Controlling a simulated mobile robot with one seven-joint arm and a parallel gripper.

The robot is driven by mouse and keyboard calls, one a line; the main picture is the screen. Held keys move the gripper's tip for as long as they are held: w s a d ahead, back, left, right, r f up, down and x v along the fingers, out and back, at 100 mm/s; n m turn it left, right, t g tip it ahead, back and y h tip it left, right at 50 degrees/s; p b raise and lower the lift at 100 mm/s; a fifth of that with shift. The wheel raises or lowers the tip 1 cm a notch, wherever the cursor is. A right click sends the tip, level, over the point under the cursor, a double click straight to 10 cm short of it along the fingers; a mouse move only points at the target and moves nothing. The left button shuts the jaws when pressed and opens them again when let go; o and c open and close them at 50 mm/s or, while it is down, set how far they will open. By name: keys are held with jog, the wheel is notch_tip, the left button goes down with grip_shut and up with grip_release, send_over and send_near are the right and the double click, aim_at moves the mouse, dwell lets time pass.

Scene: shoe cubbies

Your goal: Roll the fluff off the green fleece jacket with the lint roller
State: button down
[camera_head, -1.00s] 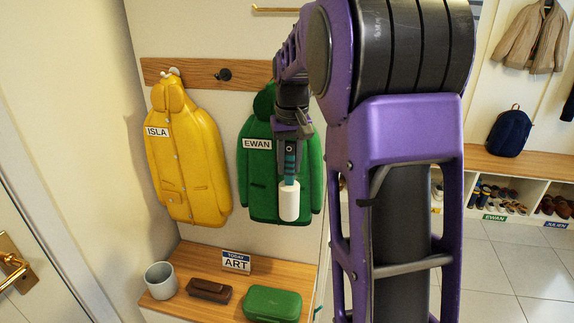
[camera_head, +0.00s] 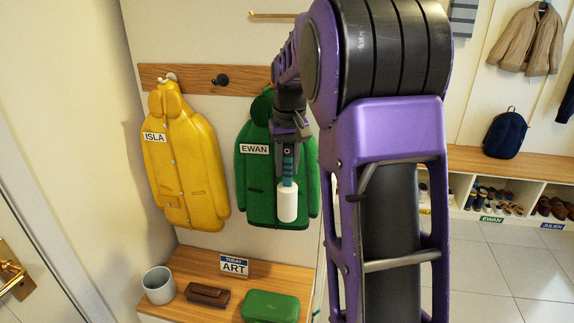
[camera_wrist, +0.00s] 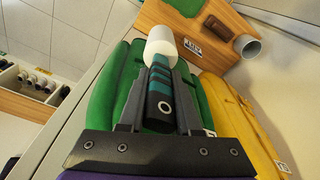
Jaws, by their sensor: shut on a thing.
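The green jacket (camera_head: 258,190) with an EWAN label hangs on the wall in the head view, right of a yellow jacket. It also shows in the wrist view (camera_wrist: 110,108) behind my fingers. My gripper (camera_head: 289,150) is shut on the handle of the lint roller (camera_head: 287,205). The roller's white head points down in front of the green jacket; I cannot tell whether it touches. No fluff can be made out on the jacket.
A yellow jacket (camera_head: 186,165) labelled ISLA hangs at left. My arm covers the right of the wall.

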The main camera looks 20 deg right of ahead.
aim_at(288, 145)
jog(key=shift+w+d+p, duration=0.65)
jog(key=shift+w+p, duration=0.05)
jog(key=shift+w, duration=0.3)
jog(key=shift+r, duration=2.05)
jog(key=shift+f+b, duration=0.85)
jog(key=shift+f, duration=1.15)
jog(key=shift+s+a+b, duration=0.45)
jog(key=shift+s+a, duration=0.05)
jog(key=shift+s, duration=0.35)
jog(key=shift+s+a+b, duration=0.45)
jog(key=shift+s+a, duration=0.05)
jog(key=shift+s, duration=0.35)
jog(key=shift+s+a+b, duration=0.45)
jog(key=shift+s+a, duration=0.05)
jog(key=shift+s, duration=0.35)
jog(key=shift+f, duration=0.1)
